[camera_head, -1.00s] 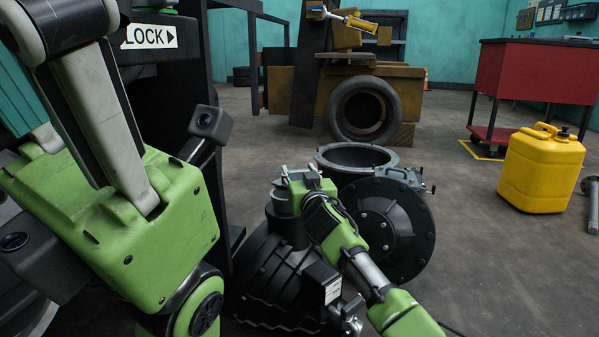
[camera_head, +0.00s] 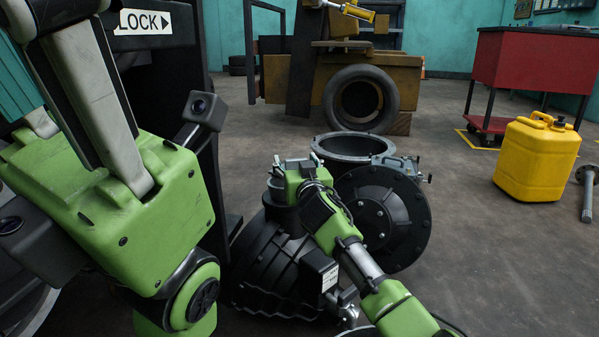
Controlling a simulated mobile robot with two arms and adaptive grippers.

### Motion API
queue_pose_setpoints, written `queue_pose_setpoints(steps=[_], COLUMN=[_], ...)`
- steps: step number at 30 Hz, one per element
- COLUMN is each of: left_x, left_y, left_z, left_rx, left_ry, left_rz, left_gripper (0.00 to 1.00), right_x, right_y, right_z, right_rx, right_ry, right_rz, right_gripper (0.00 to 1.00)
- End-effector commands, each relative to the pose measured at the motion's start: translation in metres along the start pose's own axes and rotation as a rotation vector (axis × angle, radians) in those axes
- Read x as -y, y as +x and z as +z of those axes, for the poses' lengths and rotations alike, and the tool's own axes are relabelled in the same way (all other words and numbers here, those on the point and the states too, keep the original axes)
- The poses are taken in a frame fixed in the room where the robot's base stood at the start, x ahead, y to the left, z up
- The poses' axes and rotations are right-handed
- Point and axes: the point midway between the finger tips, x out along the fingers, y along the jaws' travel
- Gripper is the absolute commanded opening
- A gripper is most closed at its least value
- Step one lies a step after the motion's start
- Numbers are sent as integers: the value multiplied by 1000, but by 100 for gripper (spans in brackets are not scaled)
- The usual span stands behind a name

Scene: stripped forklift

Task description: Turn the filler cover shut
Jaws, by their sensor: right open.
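The filler cover (camera_head: 385,220) is a round, dark lid with bolts around its edge. It stands swung open, tilted against the near side of the filler opening (camera_head: 354,148), a dark ring with a hollow inside. A small metal latch (camera_head: 418,170) sits by the cover's upper right edge. My right gripper (camera_head: 279,168) is left of the cover and the ring, above a ribbed black housing. Its fingers are small and partly hidden by its own wrist; it is open, with nothing seen in it. My left arm fills the left side, but its fingers do not show.
The ribbed black housing (camera_head: 275,262) stands below my right gripper. A yellow jerrycan (camera_head: 537,160) and a red cart (camera_head: 530,70) stand at the right. A tyre (camera_head: 361,100) leans at the back. Open floor lies right of the cover.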

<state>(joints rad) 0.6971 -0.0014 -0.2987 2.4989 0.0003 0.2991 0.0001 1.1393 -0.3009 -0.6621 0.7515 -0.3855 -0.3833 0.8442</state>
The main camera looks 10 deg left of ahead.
Motion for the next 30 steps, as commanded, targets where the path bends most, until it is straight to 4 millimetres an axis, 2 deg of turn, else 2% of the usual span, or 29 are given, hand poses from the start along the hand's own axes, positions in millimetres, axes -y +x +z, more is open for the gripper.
queue_pose_setpoints(steps=[11, 30], left_x=[-1, -1], left_y=[1, 1], left_z=[-1, -1], left_rx=[-4, -5], left_ry=[0, 0], left_rz=[2, 3], left_gripper=[40, 40], right_x=[0, 2], right_y=[-30, -103], right_z=[1, 2], right_rx=[0, 1], right_ry=[0, 2], right_rz=[-3, -4], right_gripper=[58, 58])
